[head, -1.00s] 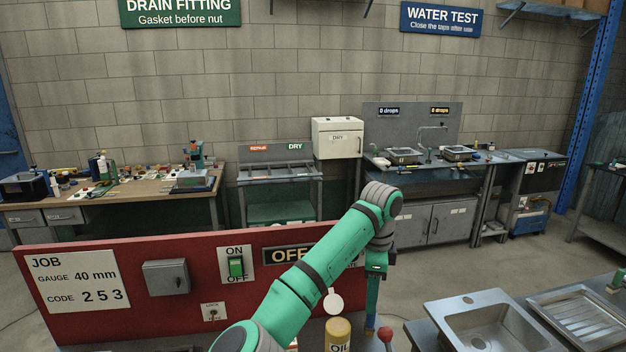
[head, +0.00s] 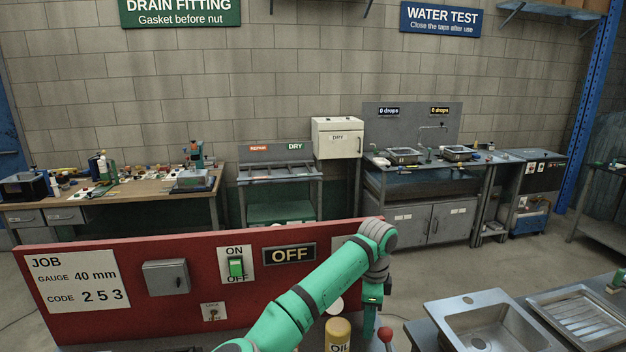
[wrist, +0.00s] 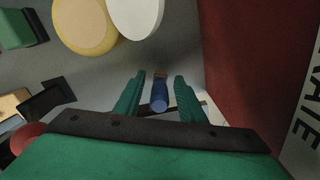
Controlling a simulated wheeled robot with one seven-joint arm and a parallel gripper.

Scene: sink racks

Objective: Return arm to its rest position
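My green arm reaches over the red panel bench in the head view, with its wrist pointing down. My gripper (wrist: 160,95) shows in the wrist view with its two green fingers apart. A blue cylindrical object (wrist: 159,93) with a tan end appears between the fingers, with a gap visible on each side. I cannot tell its height relative to the fingertips. In the head view the fingertips are hard to make out near the bottom edge.
A yellow oil container (head: 338,335) and a red knob (head: 385,334) stand close to my gripper. The red panel (head: 130,265) rises beside it, with a switch (head: 236,267) and an OFF sign (head: 289,254). A steel sink (head: 490,325) lies to the right.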

